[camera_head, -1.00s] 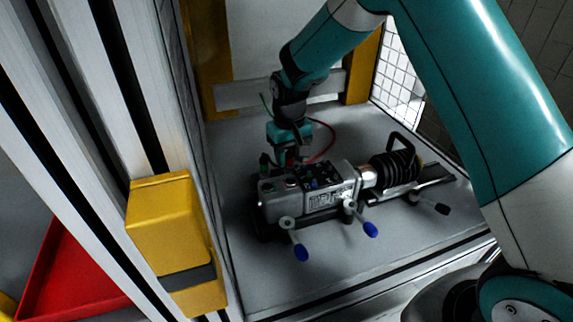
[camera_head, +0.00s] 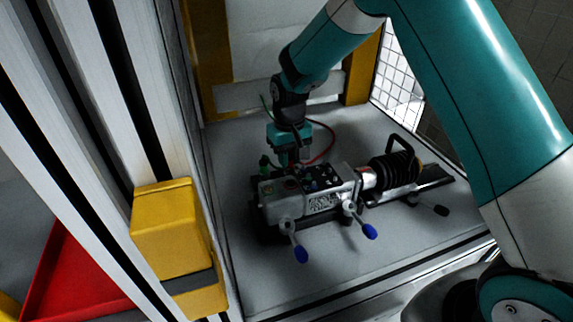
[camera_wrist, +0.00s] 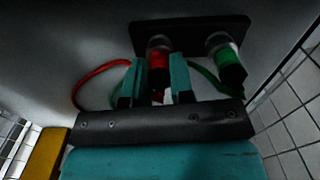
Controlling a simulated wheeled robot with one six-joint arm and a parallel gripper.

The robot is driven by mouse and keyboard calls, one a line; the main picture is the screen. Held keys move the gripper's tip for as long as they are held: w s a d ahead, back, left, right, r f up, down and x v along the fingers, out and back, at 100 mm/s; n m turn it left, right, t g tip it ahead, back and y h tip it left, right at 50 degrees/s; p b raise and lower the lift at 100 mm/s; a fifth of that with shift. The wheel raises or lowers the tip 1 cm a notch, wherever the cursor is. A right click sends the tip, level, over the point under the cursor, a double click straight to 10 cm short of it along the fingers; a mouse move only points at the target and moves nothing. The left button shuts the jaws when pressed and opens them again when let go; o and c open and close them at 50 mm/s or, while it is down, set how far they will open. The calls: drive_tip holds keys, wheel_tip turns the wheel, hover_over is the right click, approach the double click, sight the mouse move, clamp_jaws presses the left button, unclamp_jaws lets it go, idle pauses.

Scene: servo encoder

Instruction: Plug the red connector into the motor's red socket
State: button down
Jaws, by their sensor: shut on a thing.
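The motor (camera_head: 322,202), a grey housing with dark parts on top, lies on the bench in the head view. Small reddish and greenish spots, probably its sockets, show at the left of its top. My gripper (camera_wrist: 159,83) points down just behind the motor's left part in the head view. In the wrist view, its teal fingers are shut on the red connector (camera_wrist: 158,62), with a red cable (camera_wrist: 92,77) running left. The connector's grey end meets a dark plate (camera_wrist: 190,30). The green connector (camera_wrist: 229,62) sits beside it on that plate. The red connector is hidden in the head view.
A black ribbed part (camera_head: 393,172) with a handle adjoins the motor's right end. Blue-tipped levers (camera_head: 300,254) stick out in front. A yellow box (camera_head: 172,229) and metal profiles border the left. The bench front (camera_head: 285,287) is clear.

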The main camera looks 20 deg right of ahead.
drive_tip(key=shift+r, duration=0.1)
idle(0.3)
drive_tip(key=shift+r+p, duration=2.55)
drive_tip(key=shift+r, duration=0.2)
drive_tip(key=shift+f, duration=0.1)
